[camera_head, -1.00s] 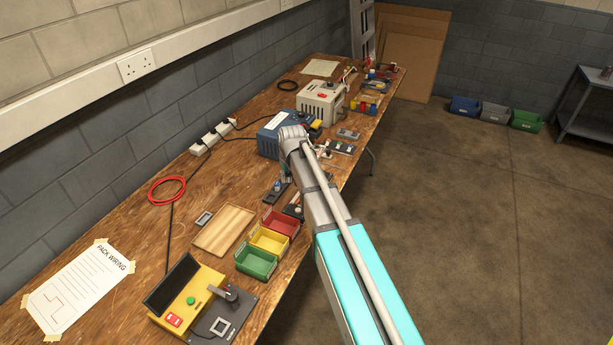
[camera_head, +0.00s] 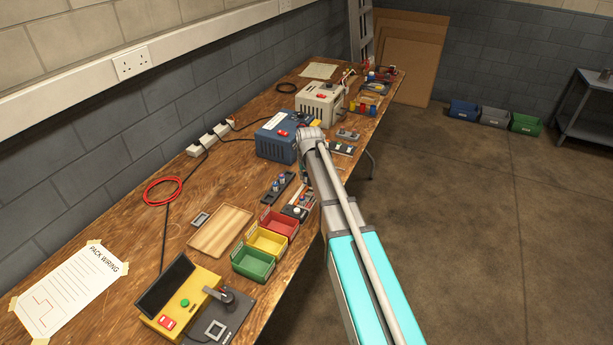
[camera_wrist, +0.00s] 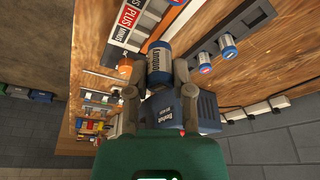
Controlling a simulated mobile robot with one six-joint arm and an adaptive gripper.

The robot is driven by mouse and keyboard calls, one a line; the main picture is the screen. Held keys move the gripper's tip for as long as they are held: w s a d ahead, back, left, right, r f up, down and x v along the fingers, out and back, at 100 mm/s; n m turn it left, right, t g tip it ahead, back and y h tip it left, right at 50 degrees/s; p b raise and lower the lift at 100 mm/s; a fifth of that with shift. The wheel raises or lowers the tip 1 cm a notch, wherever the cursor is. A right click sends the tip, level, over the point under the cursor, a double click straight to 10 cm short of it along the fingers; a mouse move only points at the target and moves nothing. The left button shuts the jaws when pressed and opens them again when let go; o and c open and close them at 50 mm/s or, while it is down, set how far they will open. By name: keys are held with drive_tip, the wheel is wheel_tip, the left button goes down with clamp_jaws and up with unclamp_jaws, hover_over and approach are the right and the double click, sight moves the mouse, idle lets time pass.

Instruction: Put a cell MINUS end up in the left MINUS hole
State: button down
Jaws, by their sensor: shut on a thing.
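My gripper (camera_wrist: 159,72) is shut on a blue cell (camera_wrist: 160,60) with a pale grey, lettered band, seen in the wrist view. I cannot tell which end of the cell is its minus end. A board with red PLUS and white MINUS labels (camera_wrist: 128,18) lies at the top left of the wrist view, beyond the left finger. Its holes are not clear to me. A dark rack (camera_wrist: 245,22) to the right has two blue cells (camera_wrist: 228,45) standing in it. The rack (camera_head: 266,197) also shows in the head view, where my arm hides the gripper.
A blue charger box (camera_head: 276,139) stands behind the rack, with a beige box (camera_head: 320,101) farther along the bench. Red (camera_head: 281,225), yellow (camera_head: 267,240) and green (camera_head: 253,263) bins and a wooden tray (camera_head: 220,231) lie nearer. The bench's right edge is close to my arm.

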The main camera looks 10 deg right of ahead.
sight(306, 193)
drive_tip(key=shift+f+b, duration=0.3)
drive_tip(key=shift+f+b, duration=3.65)
drive_tip(key=shift+f+b, duration=0.35)
drive_tip(key=shift+c, duration=2)
unclamp_jaws()
drive_tip(key=shift+r, duration=0.15)
drive_tip(key=shift+r+p, duration=3.4)
drive_tip(key=shift+p, duration=0.15)
